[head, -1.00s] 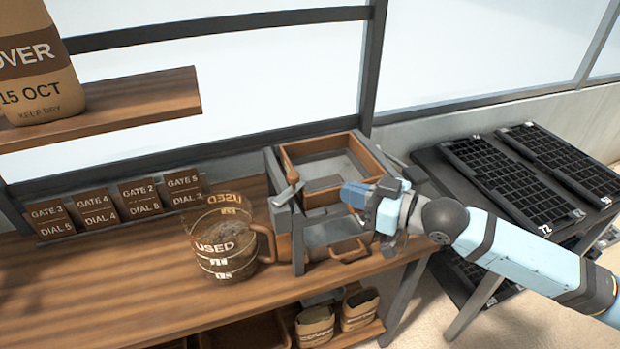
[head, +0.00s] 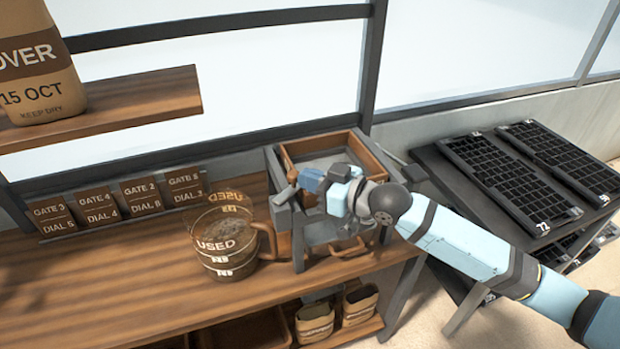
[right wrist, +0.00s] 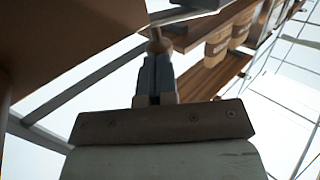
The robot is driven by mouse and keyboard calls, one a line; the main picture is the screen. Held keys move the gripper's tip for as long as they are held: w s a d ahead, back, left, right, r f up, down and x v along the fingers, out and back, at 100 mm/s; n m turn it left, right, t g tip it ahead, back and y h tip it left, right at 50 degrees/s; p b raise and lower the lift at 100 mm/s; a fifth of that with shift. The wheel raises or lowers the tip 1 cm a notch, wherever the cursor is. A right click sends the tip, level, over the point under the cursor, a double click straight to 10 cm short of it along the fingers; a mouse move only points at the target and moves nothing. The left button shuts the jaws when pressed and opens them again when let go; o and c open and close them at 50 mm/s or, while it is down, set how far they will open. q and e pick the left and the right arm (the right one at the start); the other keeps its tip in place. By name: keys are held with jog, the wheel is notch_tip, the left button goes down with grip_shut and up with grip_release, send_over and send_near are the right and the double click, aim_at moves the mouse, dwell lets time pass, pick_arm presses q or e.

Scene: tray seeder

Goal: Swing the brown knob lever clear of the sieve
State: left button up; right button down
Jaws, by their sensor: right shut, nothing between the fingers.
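The sieve (head: 372,152) is a wooden-framed box with a grey floor, set in the top of the grey seeder stand. The small brown knob (head: 292,174) of the lever is at the sieve's front left corner, beside my fingertips. My right gripper (head: 303,178) reaches in from the right across the front of the sieve. Its blue fingers are together and hold nothing. In the right wrist view the knob (right wrist: 159,42) is just beyond the fingertips (right wrist: 158,58); I cannot tell whether they touch. My arm hides part of the sieve's front. My left gripper is not in view.
A jug marked USED (head: 222,245) stands left of the stand on the wooden bench (head: 130,270). Several gate and dial cards (head: 95,205) line the back. Black cell trays (head: 515,180) lie on a dark table at right. A shelf (head: 110,105) holds a sack.

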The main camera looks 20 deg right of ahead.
jog(key=shift+w+p, duration=0.3)
jog(key=shift+w, duration=0.05)
jog(key=shift+w+a+r+p, duration=0.1)
jog(key=shift+w+p, duration=0.4)
jog(key=shift+w, duration=0.15)
jog(key=shift+w+a+p, duration=0.2)
jog(key=shift+w+p, duration=0.15)
jog(key=shift+w, duration=0.15)
jog(key=shift+w+a, duration=0.1)
dwell(0.3)
jog(key=shift+r, duration=0.4)
notch_tip(320, 180, up, 19)
dwell(0.3)
